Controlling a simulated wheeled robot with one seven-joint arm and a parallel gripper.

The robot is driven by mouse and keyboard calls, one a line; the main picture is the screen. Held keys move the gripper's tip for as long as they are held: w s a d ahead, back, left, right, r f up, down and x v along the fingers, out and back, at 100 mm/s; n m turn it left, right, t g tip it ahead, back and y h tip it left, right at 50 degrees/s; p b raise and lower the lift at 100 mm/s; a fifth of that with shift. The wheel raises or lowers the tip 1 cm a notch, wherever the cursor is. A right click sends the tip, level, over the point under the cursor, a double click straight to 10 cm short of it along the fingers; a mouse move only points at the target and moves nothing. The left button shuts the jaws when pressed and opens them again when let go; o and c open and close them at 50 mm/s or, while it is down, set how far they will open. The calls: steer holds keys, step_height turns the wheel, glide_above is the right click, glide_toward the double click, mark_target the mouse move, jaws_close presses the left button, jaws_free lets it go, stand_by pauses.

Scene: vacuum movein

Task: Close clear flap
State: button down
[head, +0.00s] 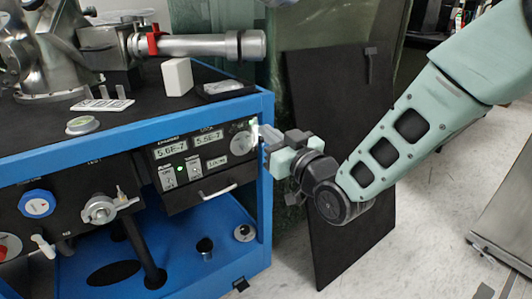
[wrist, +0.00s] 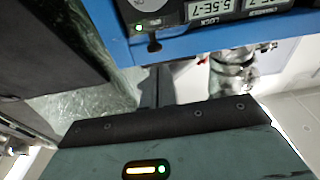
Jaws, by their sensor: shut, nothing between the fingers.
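The control panel (head: 195,150) with lit readouts sits in the blue frame in the head view. Part of it shows at the top of the wrist view (wrist: 225,12). I cannot pick out the clear flap's outline with certainty. A pale handle (head: 213,191) runs along the panel's lower edge. My gripper (head: 264,137) is shut and empty at the frame's right upright, beside the panel's round dial (head: 241,143). Whether it touches the frame or a flap cannot be told. In the wrist view, a dark finger (wrist: 155,43) overlaps the blue edge.
The blue cart's top (head: 140,108) carries metal vacuum parts, a white block (head: 177,77) and a dark tray (head: 226,88). A black board (head: 340,150) leans behind my gripper. Valve knobs (head: 37,204) fill the left front. Open floor (head: 435,180) lies to the right.

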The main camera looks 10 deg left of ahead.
mark_target(261, 145)
steer(key=f+t+y+b, duration=0.1)
steer(key=f+b, duration=0.1)
steer(key=b, duration=0.2)
steer(key=f+t+y+b, duration=0.1)
steer(key=f+b, duration=0.1)
steer(key=b, duration=0.3)
steer(key=shift+s+d+f+y, duration=0.15)
steer(key=shift+d+f+y, duration=0.1)
steer(key=shift+y, duration=0.15)
steer(key=f+t+b, duration=0.1)
steer(key=b, duration=0.1)
steer(key=shift+f+y+b, duration=0.1)
steer(key=shift+y+b, duration=0.3)
steer(key=shift+a+f+b, duration=0.1)
steer(key=shift+f+b, duration=0.25)
steer(key=shift+b, duration=0.3)
steer(key=w+a+f+b, duration=0.3)
steer(key=a+f+b, duration=0.1)
steer(key=f, duration=0.3)
steer(key=shift+w+f+b, duration=0.2)
steer(key=shift+f+b, duration=0.15)
steer(key=shift+b, duration=0.45)
